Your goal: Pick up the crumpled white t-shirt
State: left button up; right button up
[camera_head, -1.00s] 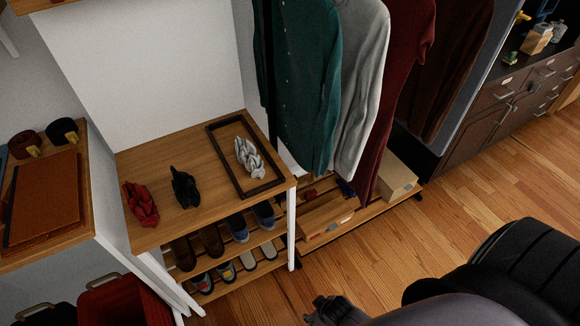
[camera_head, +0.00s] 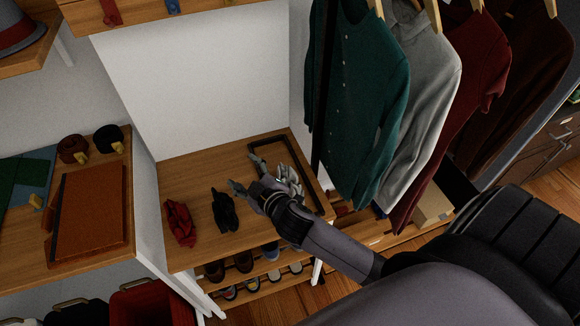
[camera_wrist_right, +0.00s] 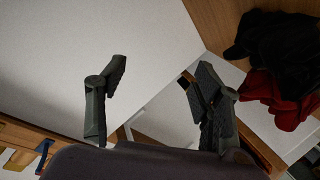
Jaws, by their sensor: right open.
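The crumpled white t-shirt (camera_head: 290,176) lies in a dark-rimmed tray (camera_head: 312,185) at the right of the wooden shelf top. My right gripper (camera_head: 245,172) is in front of it in the head view, open and empty, hiding part of the shirt and tray. Its fingers point left, past the shirt. In the right wrist view the two spread fingers (camera_wrist_right: 157,75) have nothing between them, and the t-shirt is not seen there. I cannot tell the gripper's exact height above the shelf. My left gripper is not in view.
A crumpled black garment (camera_head: 224,208) and a crumpled red one (camera_head: 180,222) lie left of my gripper; both show in the wrist view. Hanging shirts (camera_head: 355,95) crowd the tray's right side. Shoes (camera_head: 243,261) stand on racks below. The shelf top behind the black garment is clear.

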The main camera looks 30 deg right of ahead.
jog(key=w+a+r+n+g+y+p, duration=0.15)
jog(key=w+a+r+n+y, duration=0.25)
jog(key=a+r+n+y, duration=1.1)
jog(key=n+g+h, duration=1.1)
jog(key=g+h, duration=0.2)
jog(key=h, duration=0.2)
send_near(288, 180)
jog(key=w+d+r, duration=0.2)
jog(key=w+d, duration=0.1)
jog(key=f+b, duration=0.4)
jog(key=f, duration=0.1)
jog(key=f+b, duration=0.3)
jog(key=f, duration=0.3)
jog(key=a+f+b, duration=0.1)
jog(key=f+b, duration=0.3)
jog(key=f, duration=0.2)
jog(key=shift+a+f+b, duration=0.1)
jog(key=shift+f+b, duration=0.05)
jog(key=shift+b, duration=0.15)
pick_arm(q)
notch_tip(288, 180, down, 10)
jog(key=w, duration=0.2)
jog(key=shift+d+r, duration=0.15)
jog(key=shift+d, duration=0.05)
